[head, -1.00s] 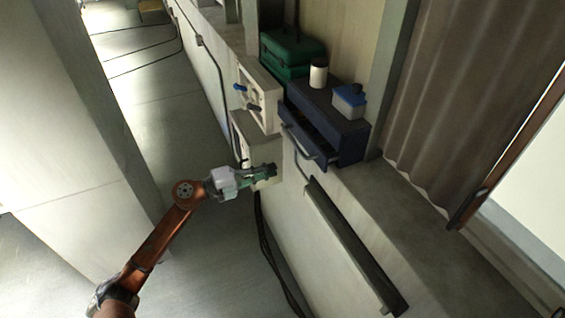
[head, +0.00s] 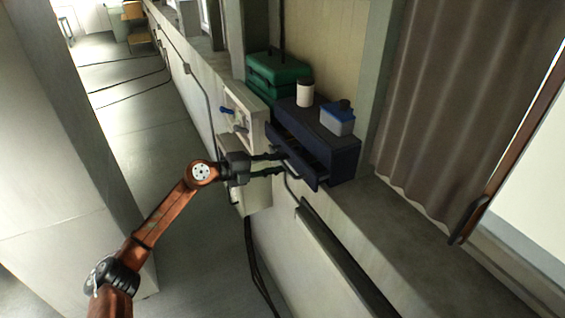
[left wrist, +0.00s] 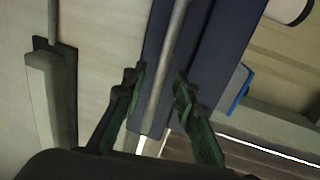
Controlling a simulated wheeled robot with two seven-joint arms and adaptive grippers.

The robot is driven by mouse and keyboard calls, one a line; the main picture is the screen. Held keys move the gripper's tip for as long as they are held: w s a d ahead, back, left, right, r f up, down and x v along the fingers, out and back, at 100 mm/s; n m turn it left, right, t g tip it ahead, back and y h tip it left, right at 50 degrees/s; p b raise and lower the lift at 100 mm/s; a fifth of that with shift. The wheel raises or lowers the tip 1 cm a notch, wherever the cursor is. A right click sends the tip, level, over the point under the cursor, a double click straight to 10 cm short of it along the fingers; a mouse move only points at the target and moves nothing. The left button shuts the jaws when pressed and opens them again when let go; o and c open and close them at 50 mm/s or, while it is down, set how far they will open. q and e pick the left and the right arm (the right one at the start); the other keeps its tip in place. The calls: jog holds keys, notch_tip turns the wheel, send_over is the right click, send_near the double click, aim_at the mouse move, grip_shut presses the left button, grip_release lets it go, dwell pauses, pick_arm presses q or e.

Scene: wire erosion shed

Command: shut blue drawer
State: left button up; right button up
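The blue drawer (head: 303,169) stands partly pulled out of a dark blue cabinet (head: 345,158) on the ledge. Its grey bar handle (left wrist: 172,50) shows in the left wrist view, running between my fingers. My left gripper (head: 281,164) is open at the drawer's front, fingers pointing at it. In the left wrist view its green-black fingers (left wrist: 158,77) stand apart on either side of the handle bar. I cannot tell whether they touch it. My right gripper is not in view.
A white cup-like container (head: 305,93) and a blue-and-white box (head: 338,120) stand on the cabinet. A green case (head: 277,75) sits behind it. A switch box (head: 243,112) is on the wall to the left. The floor below is open.

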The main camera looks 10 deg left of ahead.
pick_arm(q)
jog(key=shift+w+d+f, duration=0.2)
jog(key=shift+w+d, duration=0.2)
jog(key=shift+d, duration=0.15)
jog(key=shift+c, duration=0.7)
grip_shut()
